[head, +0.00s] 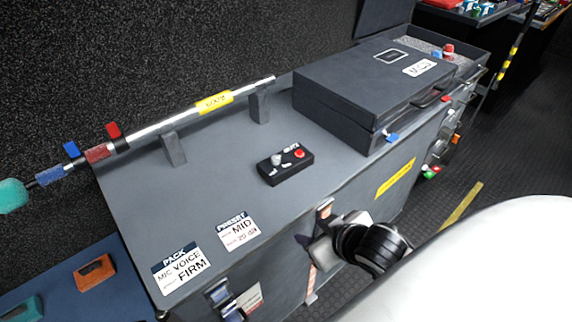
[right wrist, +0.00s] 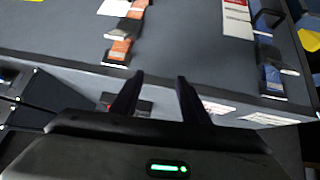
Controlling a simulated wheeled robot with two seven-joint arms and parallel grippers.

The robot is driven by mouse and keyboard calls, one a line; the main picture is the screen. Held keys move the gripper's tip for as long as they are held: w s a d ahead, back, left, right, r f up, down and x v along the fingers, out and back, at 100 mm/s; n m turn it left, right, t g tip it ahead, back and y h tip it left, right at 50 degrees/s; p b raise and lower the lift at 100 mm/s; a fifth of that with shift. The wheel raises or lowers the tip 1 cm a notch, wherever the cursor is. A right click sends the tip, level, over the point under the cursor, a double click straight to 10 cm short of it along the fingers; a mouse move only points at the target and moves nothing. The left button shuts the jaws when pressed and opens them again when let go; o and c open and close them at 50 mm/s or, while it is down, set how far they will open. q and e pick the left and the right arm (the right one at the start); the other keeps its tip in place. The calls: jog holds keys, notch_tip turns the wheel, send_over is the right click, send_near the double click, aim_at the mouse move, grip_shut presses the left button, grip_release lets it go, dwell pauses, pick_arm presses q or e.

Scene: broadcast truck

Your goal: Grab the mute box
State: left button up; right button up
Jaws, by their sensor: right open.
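The mute box (head: 285,166) is a small black box with a grey knob, a red button and white lettering. It sits flat on top of the large grey case (head: 215,180), about mid-surface. My right gripper (head: 350,236) is in front of the case's front face, below the top edge and apart from the box; its fingers are hard to make out there. In the right wrist view my right gripper (right wrist: 160,95) is open and empty. A dark box, apparently the mute box (right wrist: 147,107), shows partly hidden behind one finger. My left gripper is not in view.
A boom pole (head: 190,113) rests on two stands along the back edge. A closed dark case (head: 365,85) stands to the right of the box. Labels (head: 181,268) lie at the near left. Latches (head: 325,210) stick out on the front face. The surface around the box is clear.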

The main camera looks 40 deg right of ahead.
aim_at(278, 160)
jog(key=w+d+r+t, duration=0.1)
jog(key=w+d+r, duration=0.1)
jog(key=w, duration=0.1)
jog(key=w+d+r+t+y, duration=0.1)
jog(key=w+r+t, duration=0.1)
jog(key=w+r, duration=0.1)
jog(key=w+d+r+t, duration=0.2)
jog(key=w, duration=0.2)
jog(key=shift+w+d+r, duration=0.15)
jog(key=shift+w+d, duration=0.1)
jog(key=shift+d, duration=0.1)
jog(key=x, duration=0.4)
jog(key=shift+w+a+r, duration=0.1)
jog(key=shift+r, duration=0.05)
jog(key=shift+a+x, duration=0.2)
jog(key=shift+x, duration=1.3)
jog(key=shift+a+x, duration=0.2)
jog(key=shift+x, duration=1.35)
jog(key=shift+c, duration=0.3)
grip_shut()
